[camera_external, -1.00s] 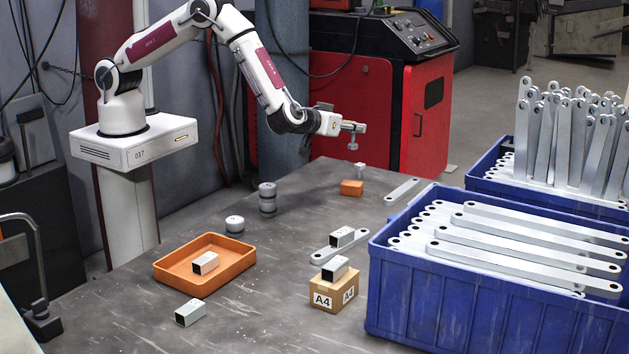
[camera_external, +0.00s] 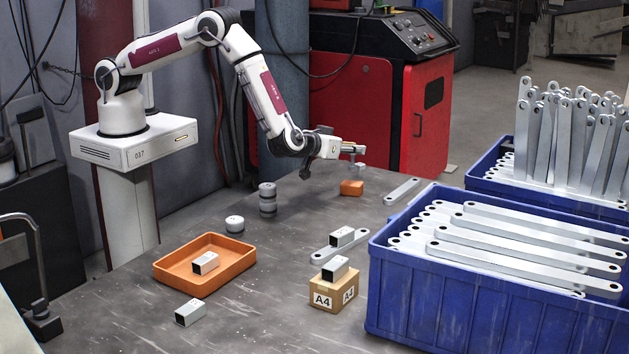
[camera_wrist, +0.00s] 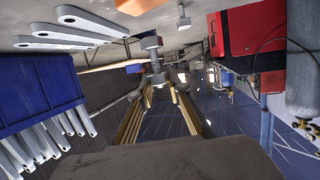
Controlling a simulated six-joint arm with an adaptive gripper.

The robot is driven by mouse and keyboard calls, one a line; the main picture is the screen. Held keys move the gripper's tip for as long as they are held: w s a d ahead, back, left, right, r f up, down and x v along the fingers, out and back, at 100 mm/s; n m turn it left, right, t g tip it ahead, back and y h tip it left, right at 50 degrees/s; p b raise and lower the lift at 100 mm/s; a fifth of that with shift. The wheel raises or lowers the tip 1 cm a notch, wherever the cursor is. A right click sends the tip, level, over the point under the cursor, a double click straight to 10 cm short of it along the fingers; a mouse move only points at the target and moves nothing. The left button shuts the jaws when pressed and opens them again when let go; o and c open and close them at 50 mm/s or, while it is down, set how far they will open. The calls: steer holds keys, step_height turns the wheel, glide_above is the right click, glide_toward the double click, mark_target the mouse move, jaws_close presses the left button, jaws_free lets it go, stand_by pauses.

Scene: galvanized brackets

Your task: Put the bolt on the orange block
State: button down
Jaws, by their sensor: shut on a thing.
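My gripper (camera_external: 352,149) is at the back of the table, shut on a grey metal bolt (camera_wrist: 151,45). In the wrist view the bolt's wide head shows beyond the jaws. In the outside view the bolt is small and hangs under the fingertips. The orange block (camera_external: 351,188) lies on the table below the gripper, with a gap between bolt and block. The block also shows at the top edge of the wrist view (camera_wrist: 133,6), partly cut off.
A small metal piece (camera_external: 361,170) stands just behind the block. A flat bracket (camera_external: 402,191) lies to its right, and grey discs (camera_external: 267,199) are stacked to its left. An orange tray (camera_external: 240,262), a carton (camera_external: 333,293) and a blue crate (camera_external: 440,305) stand nearer.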

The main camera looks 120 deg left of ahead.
mark_target(347, 167)
steer(key=shift+f, duration=1.85)
steer(key=shift+f, duration=0.1)
steer(key=c, duration=1.9)
jaws_free()
steer(key=shift+d, duration=0.15)
steer(key=v, duration=1.1)
steer(key=shift+s+d+r, duration=0.1)
steer(key=shift+d+r, duration=0.1)
steer(key=shift+d, duration=0.15)
